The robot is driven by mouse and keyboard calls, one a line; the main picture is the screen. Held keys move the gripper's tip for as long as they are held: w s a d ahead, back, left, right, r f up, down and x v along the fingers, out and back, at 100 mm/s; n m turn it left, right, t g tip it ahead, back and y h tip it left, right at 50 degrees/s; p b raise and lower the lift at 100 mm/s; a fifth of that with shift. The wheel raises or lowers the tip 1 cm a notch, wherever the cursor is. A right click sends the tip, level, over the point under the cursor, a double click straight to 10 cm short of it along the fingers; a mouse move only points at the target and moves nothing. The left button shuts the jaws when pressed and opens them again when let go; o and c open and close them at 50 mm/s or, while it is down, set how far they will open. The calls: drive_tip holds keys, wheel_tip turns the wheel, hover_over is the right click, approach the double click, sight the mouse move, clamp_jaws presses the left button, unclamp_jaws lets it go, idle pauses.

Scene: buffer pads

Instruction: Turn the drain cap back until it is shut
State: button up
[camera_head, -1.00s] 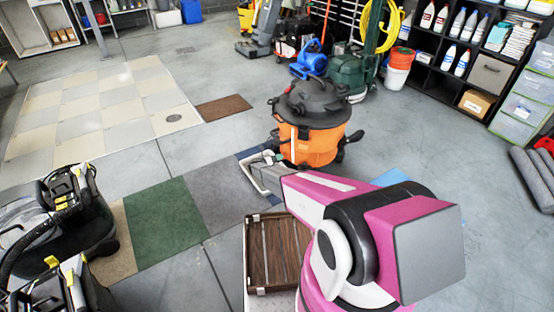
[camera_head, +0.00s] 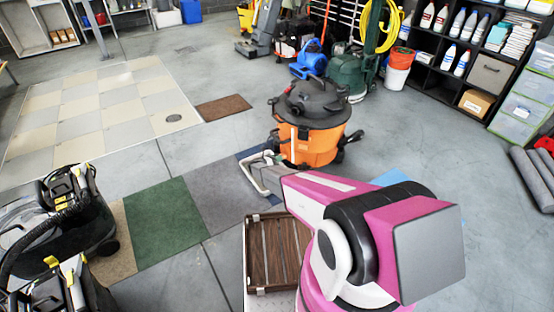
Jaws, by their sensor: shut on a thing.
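An orange shop vacuum (camera_head: 312,143) with a dark grey lid stands upright on the concrete floor in the middle of the view. My pink and white arm reaches out toward the vacuum's lower front. My gripper (camera_head: 262,172) is at the vacuum's lower left side, close against the orange tank. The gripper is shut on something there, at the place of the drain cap. The cap itself is hidden behind the gripper and arm, so its angle cannot be seen.
Carpet samples (camera_head: 168,222) lie in a row left of the gripper. A slatted wooden crate (camera_head: 268,252) is close below my arm. Black cleaning machines (camera_head: 60,235) stand at the left. A black shelf (camera_head: 470,55) with bottles is at the back right. Open floor lies right of the vacuum.

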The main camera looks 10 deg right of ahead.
drive_tip(key=m, duration=0.4)
drive_tip(key=shift+s+m, duration=0.15)
drive_tip(key=shift+m, duration=0.15)
drive_tip(key=m, duration=0.4)
drive_tip(key=shift+s+m, duration=0.1)
drive_tip(key=shift+m, duration=0.2)
drive_tip(key=m, duration=0.4)
drive_tip(key=shift+s+d, duration=0.1)
drive_tip(key=m, duration=0.5)
drive_tip(key=shift+f, duration=0.15)
drive_tip(key=shift+m, duration=0.3)
drive_tip(key=shift+s, duration=0.1)
drive_tip(key=o, duration=0.9)
drive_tip(key=shift+o, duration=0.2)
